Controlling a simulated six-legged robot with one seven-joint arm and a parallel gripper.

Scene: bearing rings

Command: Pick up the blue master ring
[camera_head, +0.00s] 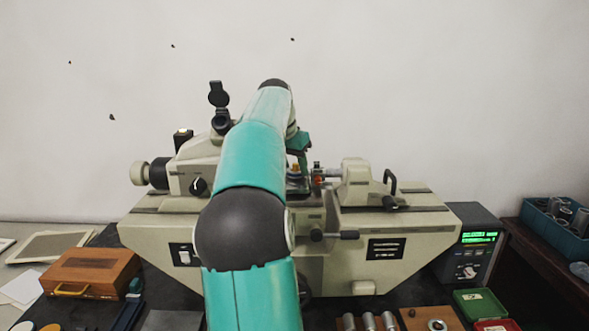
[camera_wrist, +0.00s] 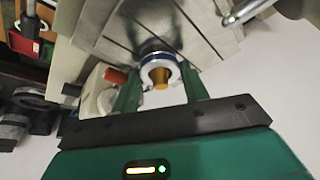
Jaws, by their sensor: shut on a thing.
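The blue master ring (camera_wrist: 174,70) is in the upper middle of the wrist view, a pale metal ring with a blue band. A brass-coloured piece (camera_wrist: 160,76) shows in its middle. My gripper (camera_wrist: 158,84) has one green finger on each side of the ring and is shut on it. The ring is close to a grey metal surface of the machine; I cannot tell whether it touches. In the head view my teal arm reaches over the measuring machine (camera_head: 400,235), and the ring cannot be clearly made out there.
The machine's tailstock (camera_head: 362,185) stands just right of my gripper. A wooden case (camera_head: 93,272) lies at left. A display box (camera_head: 478,245) and a blue bin of metal parts (camera_head: 550,222) are at right. Several metal cylinders (camera_head: 368,322) lie in front.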

